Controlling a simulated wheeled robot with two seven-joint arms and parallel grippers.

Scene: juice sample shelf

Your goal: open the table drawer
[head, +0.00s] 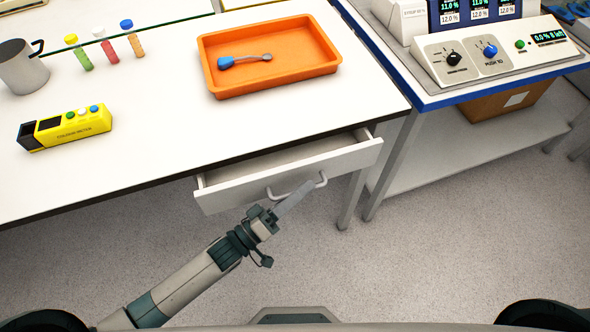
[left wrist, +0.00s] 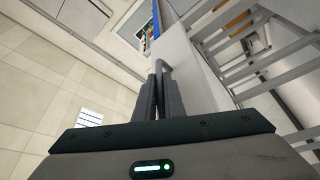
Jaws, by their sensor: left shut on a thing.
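The white table drawer (head: 290,170) sits under the front edge of the white table (head: 150,170) and stands partly open, its front out past the edge. Its grey bow handle (head: 322,180) is on the drawer front. My left gripper (head: 308,188) reaches up from below and is shut on the handle. In the left wrist view, the fingers (left wrist: 158,100) close on the handle (left wrist: 163,67) beside the pale drawer front (left wrist: 185,70). The inside of the drawer shows only as a narrow strip. My right gripper is not in view.
On the table are an orange tray (head: 215,85) with a blue-handled spoon (head: 240,61), a yellow meter (head: 75,130), several capped vials and a grey jug (head: 22,70). A blue-edged bench (head: 440,98) with a control panel stands at right. A table leg (head: 352,200) is right of the drawer.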

